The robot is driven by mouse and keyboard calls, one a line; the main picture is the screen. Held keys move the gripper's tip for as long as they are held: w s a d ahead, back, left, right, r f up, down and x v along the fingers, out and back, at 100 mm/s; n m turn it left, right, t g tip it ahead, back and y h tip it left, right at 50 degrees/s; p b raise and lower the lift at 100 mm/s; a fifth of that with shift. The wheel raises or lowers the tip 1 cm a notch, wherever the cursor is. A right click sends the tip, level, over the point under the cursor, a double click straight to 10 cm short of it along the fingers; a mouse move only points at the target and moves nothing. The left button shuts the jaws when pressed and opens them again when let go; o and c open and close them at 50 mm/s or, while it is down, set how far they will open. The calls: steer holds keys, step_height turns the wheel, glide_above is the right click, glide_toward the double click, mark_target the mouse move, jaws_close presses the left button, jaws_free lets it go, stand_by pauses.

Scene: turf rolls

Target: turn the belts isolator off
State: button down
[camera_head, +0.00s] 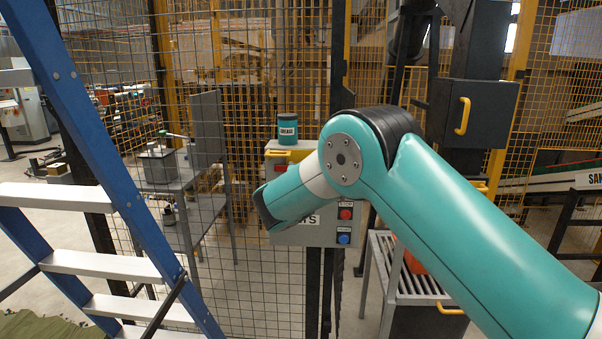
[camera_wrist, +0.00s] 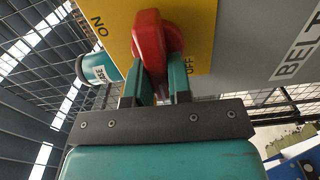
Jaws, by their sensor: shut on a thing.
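The belts isolator has a red handle (camera_wrist: 152,45) on a yellow plate (camera_wrist: 118,14) marked ON at the left and OFF at the right in the wrist view. My gripper (camera_wrist: 156,90) is shut on the handle, one finger on each side of its near end. The handle stands between the two words; I cannot tell its exact setting. In the head view the grey box (camera_head: 290,236) stands straight ahead, with a label ending in "TS" partly covered. My arm hides the handle and the fingertips there.
A grease can (camera_head: 287,127) stands on top of the box; it also shows in the wrist view (camera_wrist: 98,68). A blue ladder (camera_head: 95,130) stands at the left, with mesh fencing behind.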

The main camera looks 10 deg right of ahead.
stand_by(0.6)
steer(key=c, duration=1)
jaws_free()
steer(key=shift+c, duration=0.2)
steer(key=b+v, duration=0.5)
steer(key=v, duration=1.2)
steer(key=shift+s, duration=0.2)
